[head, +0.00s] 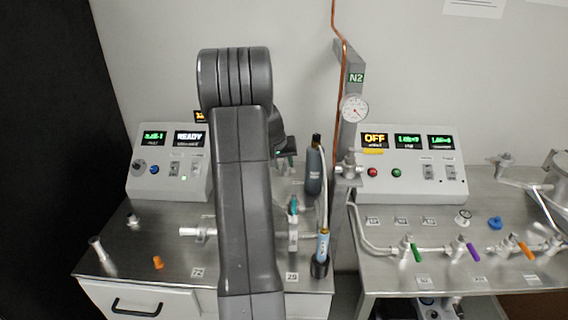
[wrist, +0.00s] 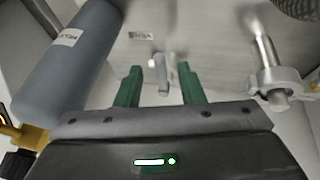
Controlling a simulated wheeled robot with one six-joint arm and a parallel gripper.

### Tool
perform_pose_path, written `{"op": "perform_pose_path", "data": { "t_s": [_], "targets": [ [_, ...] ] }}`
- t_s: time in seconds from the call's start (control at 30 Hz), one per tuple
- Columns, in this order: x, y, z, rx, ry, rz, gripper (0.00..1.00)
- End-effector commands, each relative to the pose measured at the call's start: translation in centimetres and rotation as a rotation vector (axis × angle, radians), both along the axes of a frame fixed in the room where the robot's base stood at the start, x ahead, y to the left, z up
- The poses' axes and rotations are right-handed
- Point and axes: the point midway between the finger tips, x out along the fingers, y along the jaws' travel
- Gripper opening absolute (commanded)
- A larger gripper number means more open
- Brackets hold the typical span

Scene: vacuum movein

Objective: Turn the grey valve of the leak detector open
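My gripper (wrist: 160,88) is open, its two green fingers apart. Between them, in the wrist view, is a small light grey lever-like part (wrist: 160,76), which looks like the grey valve's handle. Gaps show on both sides of it, and nothing is gripped. I cannot tell its depth relative to the fingertips. In the head view the leak detector is the grey box (head: 165,162) at left, its display reading READY. My arm covers the bench area to its right, so the valve is not visible there. My gripper (head: 290,158) shows only partly, just right of the arm.
A grey-blue bottle (wrist: 68,55) stands close left of the fingers. A clamped metal pipe fitting (wrist: 270,75) is at right. In the head view, a blue spray tool (head: 322,245) stands upright near the bench edge. A copper-lined N2 post (head: 351,85) rises behind.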

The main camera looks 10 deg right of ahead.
Motion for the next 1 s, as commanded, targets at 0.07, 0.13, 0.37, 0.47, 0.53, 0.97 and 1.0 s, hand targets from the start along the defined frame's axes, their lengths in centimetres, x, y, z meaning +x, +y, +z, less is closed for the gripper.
{"op": "perform_pose_path", "data": {
  "t_s": [0.07,0.13,0.37,0.47,0.53,0.97,1.0],
  "targets": [
    [0.25,-0.20,-0.63,0.000,0.000,0.001,0.35],
    [0.39,-0.29,-0.99,0.000,0.000,0.001,0.35],
    [0.50,-0.35,-1.35,0.000,-0.001,0.000,0.35],
    [0.51,-0.35,-1.32,0.000,-0.001,0.000,0.35],
    [0.49,-0.35,-1.32,0.000,-0.001,0.000,0.23],
    [0.44,-0.55,-1.24,0.002,0.000,0.023,0.00],
    [0.42,-0.69,-1.22,0.003,0.000,0.039,0.00]
  ]
}}
